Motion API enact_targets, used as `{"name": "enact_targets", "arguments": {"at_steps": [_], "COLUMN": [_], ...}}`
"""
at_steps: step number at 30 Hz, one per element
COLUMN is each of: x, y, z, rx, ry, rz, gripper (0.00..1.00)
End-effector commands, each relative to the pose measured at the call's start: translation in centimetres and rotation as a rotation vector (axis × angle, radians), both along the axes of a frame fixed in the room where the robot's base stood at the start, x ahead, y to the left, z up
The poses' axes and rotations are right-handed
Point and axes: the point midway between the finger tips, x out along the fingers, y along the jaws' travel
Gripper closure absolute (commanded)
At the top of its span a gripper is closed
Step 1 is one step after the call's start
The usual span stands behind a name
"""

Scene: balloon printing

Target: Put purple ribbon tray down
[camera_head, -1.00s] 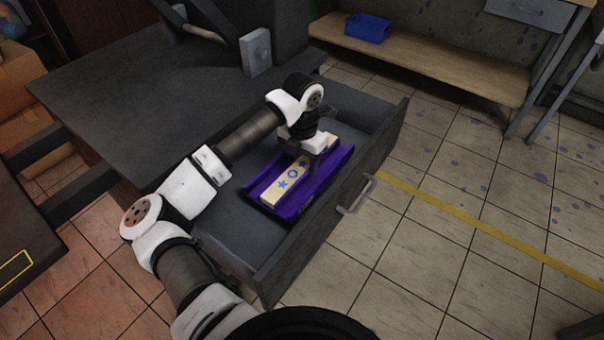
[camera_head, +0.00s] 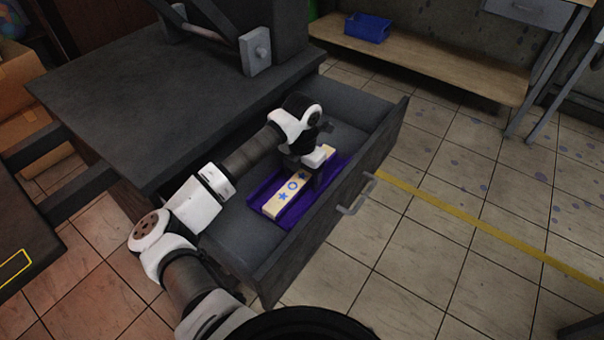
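The purple ribbon tray (camera_head: 289,215) is inside the open drawer, with its long side running from lower left to upper right. A cream block with blue stars and a ring (camera_head: 273,208) lies lengthwise in it. My gripper (camera_head: 314,183) points down over the block, near the right half of the tray. The tray sits low, at or close to the drawer floor; contact with the floor is not clear.
The grey drawer (camera_head: 241,236) has walls around the tray and a handle (camera_head: 356,196) on its front. Bare drawer floor shows left of the tray and behind it. A dark cabinet top (camera_head: 150,110) lies to the left. A blue bin (camera_head: 367,28) stands on a far shelf.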

Motion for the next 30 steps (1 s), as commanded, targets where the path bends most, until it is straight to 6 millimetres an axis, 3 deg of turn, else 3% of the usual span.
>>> {"name": "enact_targets", "arguments": {"at_steps": [12,24,30], "x": [0.0,0.1,0.0], "y": [0.0,0.0,0.0], "z": [1.0,9.2,11.7], "rx": [0.001,0.003,0.001], "ry": [-0.002,-0.003,-0.001], "rz": [-0.001,0.0,0.0], "gripper": [0.28,0.28,0.28]}}
